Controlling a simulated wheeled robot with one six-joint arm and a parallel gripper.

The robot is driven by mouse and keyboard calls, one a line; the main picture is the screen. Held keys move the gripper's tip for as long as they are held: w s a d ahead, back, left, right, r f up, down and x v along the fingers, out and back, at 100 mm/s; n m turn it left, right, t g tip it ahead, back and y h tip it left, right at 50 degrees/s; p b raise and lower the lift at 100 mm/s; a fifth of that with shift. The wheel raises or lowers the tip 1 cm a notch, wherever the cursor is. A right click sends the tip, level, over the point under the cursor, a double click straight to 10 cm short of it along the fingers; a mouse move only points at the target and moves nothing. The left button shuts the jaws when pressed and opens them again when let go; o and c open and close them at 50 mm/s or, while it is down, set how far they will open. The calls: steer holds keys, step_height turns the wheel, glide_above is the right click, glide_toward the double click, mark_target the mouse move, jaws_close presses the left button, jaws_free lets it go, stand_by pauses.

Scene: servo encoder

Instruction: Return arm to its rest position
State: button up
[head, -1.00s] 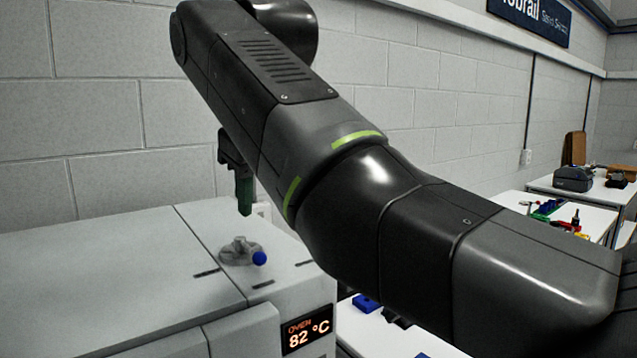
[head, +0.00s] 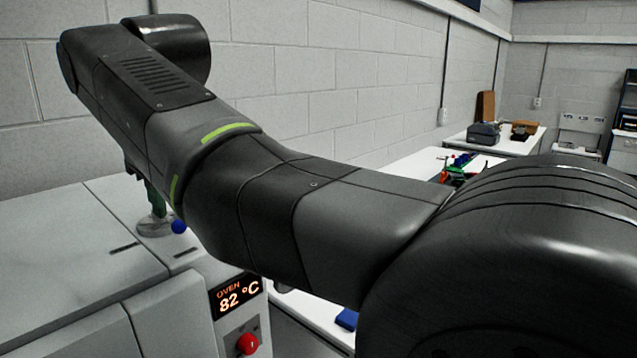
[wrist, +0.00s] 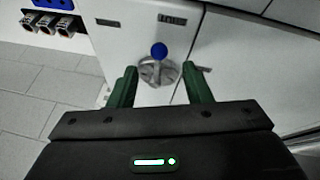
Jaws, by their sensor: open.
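My gripper (wrist: 160,88) shows in the wrist view with its two green fingers spread apart and nothing between them. In the head view my gripper (head: 153,192) hangs below the end of my arm, partly hidden, over the top of the oven. Beyond the fingertips in the wrist view is a grey round handle with a blue knob (wrist: 159,50) on the oven's pale top. The blue knob (head: 179,226) also shows in the head view, just beside the fingers. I cannot tell the exact gap between fingers and handle. My arm stretches across the head view.
The oven (head: 60,250) has a display reading 82 °C and a red button (head: 248,344) on its front. A white bench with a blue part (head: 346,318) lies behind my arm. Farther benches carry tools and a dark machine (head: 484,134). A block wall stands behind.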

mark_target(180, 223)
steer(key=x, duration=0.6)
steer(key=shift+w, duration=0.1)
steer(key=shift+r, duration=0.2)
steer(key=v, duration=1.3)
steer(key=x, duration=1.3)
steer(key=shift+f, duration=0.25)
steer(key=shift+w+n, duration=0.1)
steer(key=shift+n, duration=0.3)
steer(key=shift+w+d+r+n+y, duration=0.1)
steer(key=shift+w+d+n+y, duration=0.2)
steer(key=shift+w+d, duration=0.15)
steer(key=shift+a, duration=0.1)
steer(key=shift+s+r, duration=0.1)
